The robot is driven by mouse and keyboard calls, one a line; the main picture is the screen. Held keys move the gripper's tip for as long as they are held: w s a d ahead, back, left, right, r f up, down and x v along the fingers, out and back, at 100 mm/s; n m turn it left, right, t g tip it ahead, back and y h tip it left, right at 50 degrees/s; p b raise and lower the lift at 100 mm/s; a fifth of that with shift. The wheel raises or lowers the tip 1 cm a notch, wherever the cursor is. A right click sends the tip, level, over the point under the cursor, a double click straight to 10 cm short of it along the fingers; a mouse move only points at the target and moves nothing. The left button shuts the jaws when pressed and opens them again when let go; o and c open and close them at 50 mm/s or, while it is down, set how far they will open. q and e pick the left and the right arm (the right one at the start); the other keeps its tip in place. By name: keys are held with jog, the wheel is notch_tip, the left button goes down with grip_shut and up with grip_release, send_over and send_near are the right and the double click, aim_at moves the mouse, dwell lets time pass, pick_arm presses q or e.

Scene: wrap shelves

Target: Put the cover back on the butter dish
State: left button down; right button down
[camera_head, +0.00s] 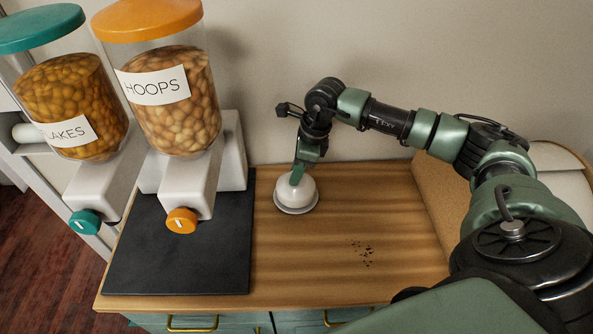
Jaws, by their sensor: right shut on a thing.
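The butter dish cover (300,191) is a white rounded dome on the wooden counter, right of the black mat. The butter dish (297,211) shows as a pale round rim just below the dome. The cover looks to be over the dish, but I cannot tell whether it sits fully down. My right gripper (296,179) reaches down from above and is shut on the top of the cover, hiding its knob. My left gripper is out of view.
Two cereal dispensers, flakes (75,105) and hoops (172,105), stand at the left, by a black mat (180,262). Dark crumbs (364,253) lie on the wooden counter (320,270), which is otherwise clear. A wooden bread box (440,197) stands at the right, partly behind my arm.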

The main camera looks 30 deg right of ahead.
jog(key=shift+f+b, duration=0.35)
jog(key=shift+b, duration=0.3)
dwell(0.9)
dwell(0.4)
jog(key=c, duration=0.6)
grip_release()
jog(key=shift+c, duration=0.2)
jog(key=shift+r, duration=0.1)
jog(key=shift+r+p, duration=1.95)
jog(key=shift+r, duration=1.5)
grip_shut()
